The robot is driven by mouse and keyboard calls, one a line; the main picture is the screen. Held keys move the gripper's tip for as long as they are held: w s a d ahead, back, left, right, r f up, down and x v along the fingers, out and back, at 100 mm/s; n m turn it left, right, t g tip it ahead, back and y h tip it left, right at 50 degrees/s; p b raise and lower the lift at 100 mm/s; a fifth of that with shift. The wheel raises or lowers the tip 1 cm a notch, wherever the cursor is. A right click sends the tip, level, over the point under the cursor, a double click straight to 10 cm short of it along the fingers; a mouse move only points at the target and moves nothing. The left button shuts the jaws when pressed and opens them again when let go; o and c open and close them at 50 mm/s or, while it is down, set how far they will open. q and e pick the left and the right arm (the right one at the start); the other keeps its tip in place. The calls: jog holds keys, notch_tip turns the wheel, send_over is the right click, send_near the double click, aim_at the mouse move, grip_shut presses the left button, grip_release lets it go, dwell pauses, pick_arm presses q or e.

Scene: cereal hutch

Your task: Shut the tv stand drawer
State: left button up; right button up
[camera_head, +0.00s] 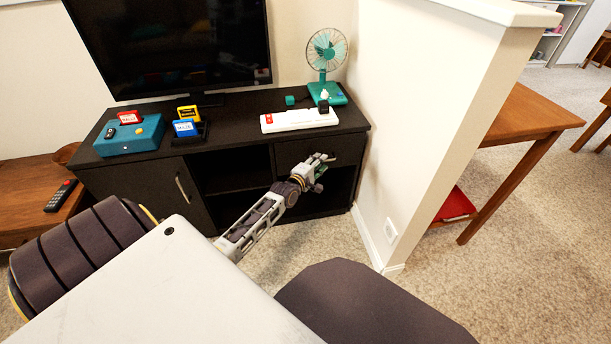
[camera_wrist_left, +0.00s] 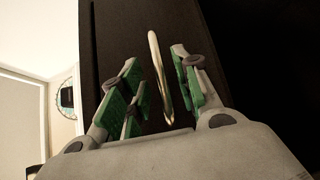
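The dark TV stand (camera_head: 235,102) stands against the wall. Its drawer (camera_head: 345,148) is at the upper right; how far it stands open is hard to tell. My left gripper (camera_head: 318,169) is in front of the drawer. In the left wrist view the drawer front (camera_wrist_left: 122,32) is a dark panel with a pale bar handle (camera_wrist_left: 156,65). The handle lies between the green-padded fingers of my left gripper (camera_wrist_left: 160,88), which are apart. A gap shows on each side of the handle. My right gripper is not in view.
A television (camera_head: 170,45), a fan (camera_head: 327,60), a white power strip (camera_head: 290,120) and a teal console (camera_head: 130,136) stand on top. A white partition wall (camera_head: 425,90) is close on the right. Open shelves lie below and left of the drawer.

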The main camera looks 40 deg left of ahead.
pick_arm(q)
jog(key=s+r, duration=0.1)
jog(key=s, duration=0.9)
jog(key=shift+s+d+r, duration=0.15)
jog(key=shift+d+r, duration=0.1)
jog(key=shift+d, duration=0.1)
jog(key=shift+d, duration=0.15)
dwell(0.6)
